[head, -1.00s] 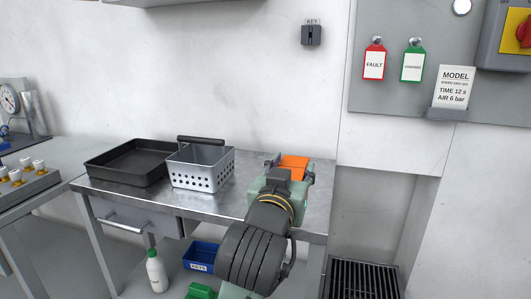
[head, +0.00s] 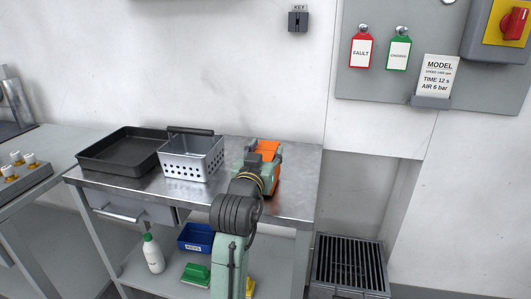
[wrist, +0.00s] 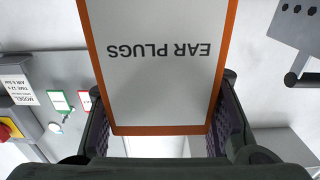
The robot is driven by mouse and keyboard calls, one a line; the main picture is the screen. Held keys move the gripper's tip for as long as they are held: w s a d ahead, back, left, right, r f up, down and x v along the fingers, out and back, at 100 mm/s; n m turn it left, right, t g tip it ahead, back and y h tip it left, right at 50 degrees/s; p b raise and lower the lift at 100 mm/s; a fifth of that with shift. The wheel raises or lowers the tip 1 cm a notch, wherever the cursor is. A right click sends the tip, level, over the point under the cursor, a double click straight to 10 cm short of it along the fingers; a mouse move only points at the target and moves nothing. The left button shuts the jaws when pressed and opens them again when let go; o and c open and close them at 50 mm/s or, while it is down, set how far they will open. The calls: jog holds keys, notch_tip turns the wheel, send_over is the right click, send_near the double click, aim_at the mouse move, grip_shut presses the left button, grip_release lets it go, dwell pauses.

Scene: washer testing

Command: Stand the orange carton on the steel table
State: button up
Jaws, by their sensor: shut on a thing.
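The orange carton (head: 268,147) is in my gripper (head: 262,158), over the right part of the steel table (head: 215,196). In the wrist view the carton (wrist: 155,85) shows a white face with an orange border and the words EAR PLUGS upside down. The fingers of my gripper (wrist: 160,112) are shut on its two sides. My gripper and arm hide much of the carton in the head view. I cannot tell whether its bottom touches the table.
A perforated metal basket (head: 190,160) and a black tray (head: 124,150) stand to the left on the table. The wall is close behind. A white bottle (head: 153,254), a blue bin (head: 196,238) and a green item (head: 196,274) are on the lower shelf.

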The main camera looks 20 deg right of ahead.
jog(key=shift+f, duration=0.25)
jog(key=shift+f, duration=0.2)
jog(key=o, duration=1.2)
